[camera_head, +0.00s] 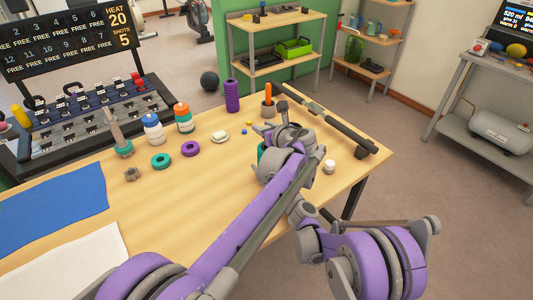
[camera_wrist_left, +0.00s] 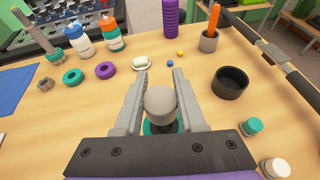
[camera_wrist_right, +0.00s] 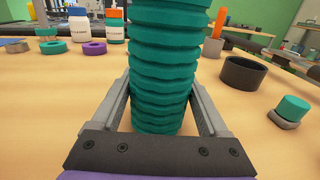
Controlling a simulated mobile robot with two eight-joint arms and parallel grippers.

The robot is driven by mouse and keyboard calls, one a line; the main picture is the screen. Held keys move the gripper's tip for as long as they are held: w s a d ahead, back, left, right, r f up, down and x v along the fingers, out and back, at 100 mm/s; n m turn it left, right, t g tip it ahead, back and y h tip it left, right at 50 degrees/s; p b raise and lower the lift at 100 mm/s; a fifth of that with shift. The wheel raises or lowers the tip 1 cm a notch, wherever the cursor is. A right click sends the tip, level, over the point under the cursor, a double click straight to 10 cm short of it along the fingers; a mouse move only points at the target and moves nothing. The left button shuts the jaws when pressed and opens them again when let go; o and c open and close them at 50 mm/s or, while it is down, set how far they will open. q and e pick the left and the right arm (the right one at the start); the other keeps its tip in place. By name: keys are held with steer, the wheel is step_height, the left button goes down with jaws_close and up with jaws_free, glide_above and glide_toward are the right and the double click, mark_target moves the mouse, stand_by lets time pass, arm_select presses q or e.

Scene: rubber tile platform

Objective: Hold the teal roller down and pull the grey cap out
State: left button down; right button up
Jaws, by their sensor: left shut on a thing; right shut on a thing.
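The teal roller (camera_wrist_right: 163,65) stands upright on the wooden table in the right wrist view. My right gripper (camera_wrist_right: 163,105) is shut on it low down, one finger on each side. The grey cap (camera_wrist_left: 161,103) sits at the top of the roller in the left wrist view, with a little teal showing below it. My left gripper (camera_wrist_left: 159,80) is shut on the cap from above, a finger on either side. In the head view, my arms hide most of the roller (camera_head: 261,153) and the cap.
A purple ring (camera_head: 190,148), teal ring (camera_head: 161,160) and soap dish (camera_head: 220,135) lie left. A purple roller (camera_head: 232,95) stands behind.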

steer(key=o, duration=1.4)
steer(key=shift+s, duration=0.1)
